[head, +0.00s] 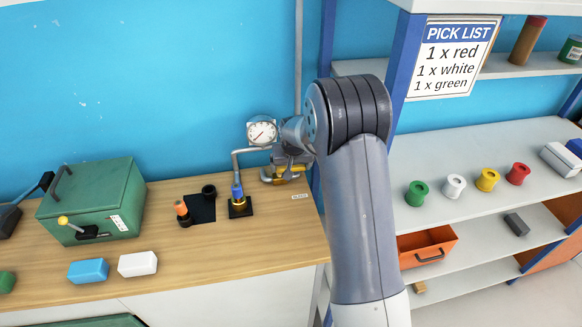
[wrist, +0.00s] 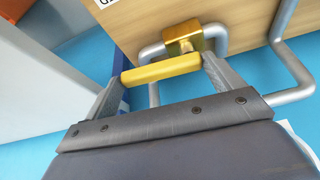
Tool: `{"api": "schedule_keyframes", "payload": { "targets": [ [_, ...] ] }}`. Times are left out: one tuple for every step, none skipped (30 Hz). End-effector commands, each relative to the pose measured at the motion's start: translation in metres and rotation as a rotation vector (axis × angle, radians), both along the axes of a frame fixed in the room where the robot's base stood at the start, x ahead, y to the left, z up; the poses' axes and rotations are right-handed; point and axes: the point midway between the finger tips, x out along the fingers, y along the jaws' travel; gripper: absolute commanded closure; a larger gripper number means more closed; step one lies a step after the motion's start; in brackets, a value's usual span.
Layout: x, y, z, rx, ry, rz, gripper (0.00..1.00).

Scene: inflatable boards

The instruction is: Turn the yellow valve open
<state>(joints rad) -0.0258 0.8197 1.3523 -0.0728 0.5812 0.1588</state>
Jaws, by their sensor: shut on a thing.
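The yellow valve handle (wrist: 160,73) is a short bar in front of a brass-yellow valve body (wrist: 184,38) on a grey pipe (wrist: 290,50). My gripper (wrist: 164,74) has one finger at each end of the bar and is shut on it. In the head view, my gripper (head: 287,162) reaches down to the yellow valve (head: 281,178) at the back right of the wooden bench, below a round gauge (head: 262,132). My gripper and wrist partly hide the valve there, so its turn angle is hard to tell.
A bent grey pipe with a blue part (head: 237,188) stands just left of the valve. A green box (head: 91,201) and blue (head: 88,270) and white (head: 138,264) blocks are further left. Shelves (head: 480,160) with coloured spools stand to the right.

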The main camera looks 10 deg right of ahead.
Motion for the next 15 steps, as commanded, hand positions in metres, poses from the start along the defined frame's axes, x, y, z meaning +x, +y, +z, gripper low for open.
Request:
{"api": "schedule_keyframes", "payload": {
  "targets": [
    [0.0013,-0.001,-0.0014,0.0,-0.001,0.021,0.53],
    [0.0017,-0.001,-0.0014,0.001,-0.001,0.034,0.53],
    [0.0023,-0.0011,-0.0013,0.0,-0.001,0.051,0.53],
    [0.0026,-0.0011,-0.0012,-0.001,-0.001,0.061,0.53],
    [0.0029,-0.001,-0.0009,0.0,-0.001,0.069,0.53],
    [0.0032,-0.0011,-0.0007,0.0,-0.001,0.081,0.53],
    [0.0033,-0.0011,-0.0004,0.0,-0.001,0.087,0.53],
    [0.0035,-0.0011,-0.0003,-0.001,-0.001,0.091,0.53],
    [0.0036,-0.001,0.0,0.0,-0.001,0.095,0.53],
    [0.0037,-0.001,0.0001,-0.001,-0.002,0.097,0.53],
    [0.0037,-0.0009,0.0003,-0.002,-0.002,0.099,0.53],
    [0.0037,-0.0009,0.0004,-0.002,-0.002,0.1,0.53],
    [0.0037,-0.0008,0.0005,-0.002,-0.002,0.1,0.53],
    [0.0037,-0.0009,0.0005,-0.002,-0.002,0.1,0.53],
    [0.0037,-0.0008,0.0005,-0.003,-0.002,0.101,0.53]
  ]
}}
